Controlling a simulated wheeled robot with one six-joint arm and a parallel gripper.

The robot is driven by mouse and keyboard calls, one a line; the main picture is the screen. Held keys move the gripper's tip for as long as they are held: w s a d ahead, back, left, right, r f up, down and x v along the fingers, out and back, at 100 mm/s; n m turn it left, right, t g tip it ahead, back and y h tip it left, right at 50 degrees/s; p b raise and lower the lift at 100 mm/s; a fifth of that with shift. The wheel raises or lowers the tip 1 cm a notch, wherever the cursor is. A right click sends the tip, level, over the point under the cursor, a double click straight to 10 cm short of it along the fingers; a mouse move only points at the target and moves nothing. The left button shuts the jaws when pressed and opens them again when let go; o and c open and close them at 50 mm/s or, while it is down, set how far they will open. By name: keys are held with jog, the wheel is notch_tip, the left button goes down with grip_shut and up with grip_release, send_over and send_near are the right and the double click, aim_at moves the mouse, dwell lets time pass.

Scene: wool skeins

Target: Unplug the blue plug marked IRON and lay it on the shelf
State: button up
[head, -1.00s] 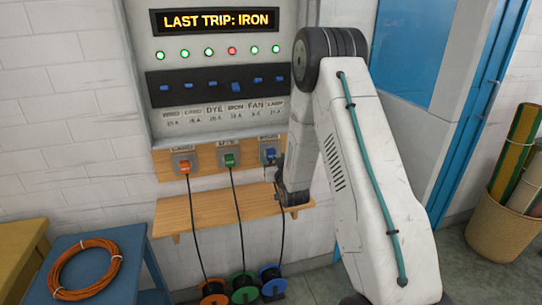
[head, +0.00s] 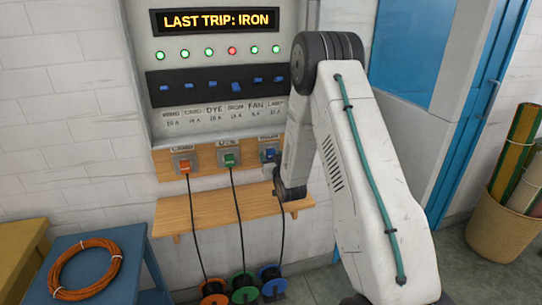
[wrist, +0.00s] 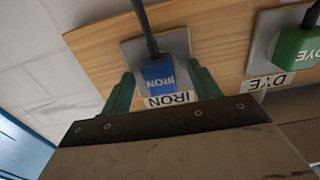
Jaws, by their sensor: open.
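The blue plug marked IRON (head: 270,155) sits in the rightmost socket on the wooden board, with its dark cord hanging down. In the wrist view the blue plug (wrist: 158,75) shows its IRON lettering upside down, above a white IRON label (wrist: 170,99). My gripper (wrist: 162,85) has its two green fingers apart, one on each side of the plug; whether they touch it I cannot tell. In the head view my arm partly hides the gripper near the plug. The wooden shelf (head: 205,215) is below the sockets and looks bare, apart from cords passing in front.
An orange plug (head: 184,167) and a green plug (head: 229,159) sit in the sockets to the left; the green DYE plug (wrist: 298,48) is near my gripper. Cord reels (head: 245,291) stand on the floor. A blue table (head: 75,255) holds an orange cable coil.

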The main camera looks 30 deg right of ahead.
dwell(0.3)
grip_shut()
jog(key=v, duration=0.6)
dwell(1.0)
